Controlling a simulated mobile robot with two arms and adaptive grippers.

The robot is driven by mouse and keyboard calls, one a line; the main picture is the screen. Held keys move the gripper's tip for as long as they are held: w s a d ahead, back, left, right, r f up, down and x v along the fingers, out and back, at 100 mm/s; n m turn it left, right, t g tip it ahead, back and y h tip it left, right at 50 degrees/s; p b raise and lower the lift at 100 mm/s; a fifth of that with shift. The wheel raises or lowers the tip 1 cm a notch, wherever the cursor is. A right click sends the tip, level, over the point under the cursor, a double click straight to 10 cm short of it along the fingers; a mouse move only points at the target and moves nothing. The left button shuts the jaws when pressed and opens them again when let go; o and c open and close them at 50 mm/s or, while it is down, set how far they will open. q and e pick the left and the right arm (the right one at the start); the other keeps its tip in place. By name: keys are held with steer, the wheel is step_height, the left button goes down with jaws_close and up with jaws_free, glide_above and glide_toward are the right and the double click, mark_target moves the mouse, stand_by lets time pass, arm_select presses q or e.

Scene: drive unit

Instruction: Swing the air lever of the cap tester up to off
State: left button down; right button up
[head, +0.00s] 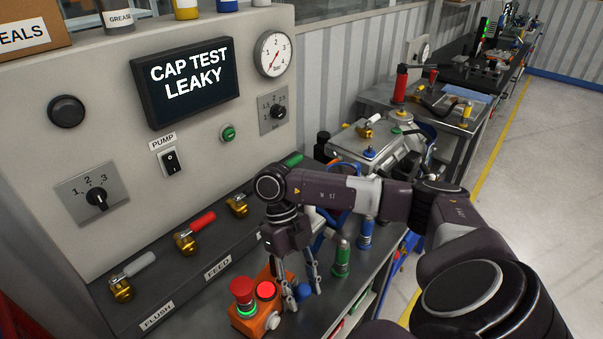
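The display (186,72) reads CAP TEST LEAKY. Brass valves line the ledge below: one with a white lever (139,264) by the FLUSH label, one with a red lever (201,222) by FEED, and another brass valve (238,204) further right. A green lever (291,161) shows behind my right arm. No AIR label is readable, so I cannot tell which lever is the air lever. My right gripper (303,294) points down over the bench, fingers apart, with a blue knob or cap (302,291) seen between them; contact is unclear. My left gripper is out of view.
An orange box with a red mushroom button (243,290) stands close left of my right gripper. Green (342,257) and blue (365,233) capped fittings stand to its right. The pump switch (171,161) and gauge (273,54) are on the panel. Floor at right is clear.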

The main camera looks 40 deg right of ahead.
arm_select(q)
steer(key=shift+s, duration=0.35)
arm_select(e)
steer(key=v, duration=1.2)
steer(key=shift+d, duration=0.1)
